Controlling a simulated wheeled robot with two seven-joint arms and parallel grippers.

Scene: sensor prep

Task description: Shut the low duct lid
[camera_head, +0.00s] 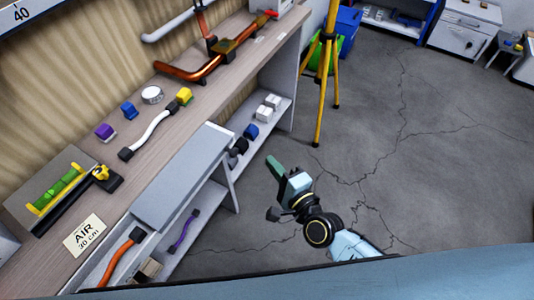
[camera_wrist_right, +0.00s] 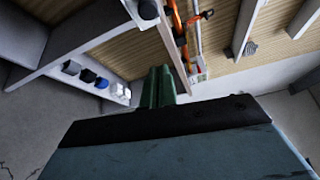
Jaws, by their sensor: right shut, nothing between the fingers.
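A flat grey panel (camera_head: 182,180) at the bench's front edge looks like the duct lid. It juts out level with or just below the bench top, above the open lower shelf. I cannot tell its hinge or how far it stands open. My right gripper (camera_head: 274,166) is to the right of the panel, over the floor, apart from it. Its green fingers are shut and empty; they also show in the right wrist view (camera_wrist_right: 158,88). My left gripper is not in view.
The bench top (camera_head: 150,185) holds a green level (camera_head: 62,188), a card reading AIR 30 cm (camera_head: 85,235), connectors and copper pipe (camera_head: 190,72). White boxes (camera_head: 268,104) sit on the lower shelf. A yellow tripod (camera_head: 325,70) stands behind.

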